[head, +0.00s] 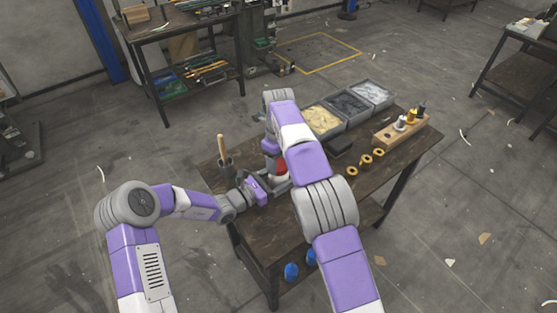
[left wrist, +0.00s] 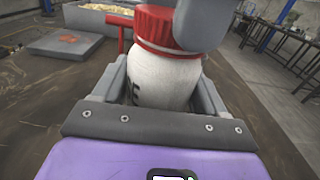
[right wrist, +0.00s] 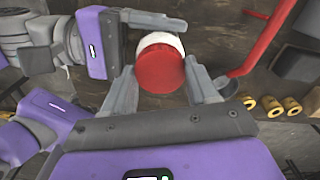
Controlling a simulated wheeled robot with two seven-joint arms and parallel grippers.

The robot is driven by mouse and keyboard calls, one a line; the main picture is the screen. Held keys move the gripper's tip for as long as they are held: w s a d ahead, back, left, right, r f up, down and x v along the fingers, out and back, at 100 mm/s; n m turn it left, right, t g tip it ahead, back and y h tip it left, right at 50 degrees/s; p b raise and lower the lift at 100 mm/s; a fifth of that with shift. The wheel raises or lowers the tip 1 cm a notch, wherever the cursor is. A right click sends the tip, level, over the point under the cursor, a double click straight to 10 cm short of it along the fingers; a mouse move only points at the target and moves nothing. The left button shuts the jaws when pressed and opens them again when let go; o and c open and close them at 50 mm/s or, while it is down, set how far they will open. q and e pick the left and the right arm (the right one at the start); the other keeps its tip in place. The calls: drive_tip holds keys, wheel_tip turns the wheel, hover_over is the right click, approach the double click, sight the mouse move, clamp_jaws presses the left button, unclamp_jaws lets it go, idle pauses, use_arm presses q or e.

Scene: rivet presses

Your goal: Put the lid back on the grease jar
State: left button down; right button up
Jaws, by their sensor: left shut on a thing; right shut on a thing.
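The white grease jar (left wrist: 165,82) stands upright on the dark workbench, with dark lettering partly showing. My left gripper (head: 268,189) is shut around its body from the side; its fingers flank the jar in the left wrist view. The red lid (right wrist: 160,68) is on top of the jar and looks level in the left wrist view (left wrist: 160,25). My right gripper (right wrist: 162,88) is shut on the lid, with a finger on either side. In the head view the right arm hides much of the jar and lid. Whether the lid is threaded tight cannot be seen.
A red bar (right wrist: 264,42) is close beside the jar. A grey plate (left wrist: 65,45) lies beyond it. Several yellow rings (head: 365,159), a wooden block with spools (head: 402,128) and grey bins (head: 346,106) occupy the right and back. A cup with a wooden-handled tool (head: 222,152) stands left.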

drive_tip(key=shift+m, duration=1)
drive_tip(key=o, duration=1)
drive_tip(key=shift+r, duration=2.25)
drive_tip(key=shift+c, duration=0.4)
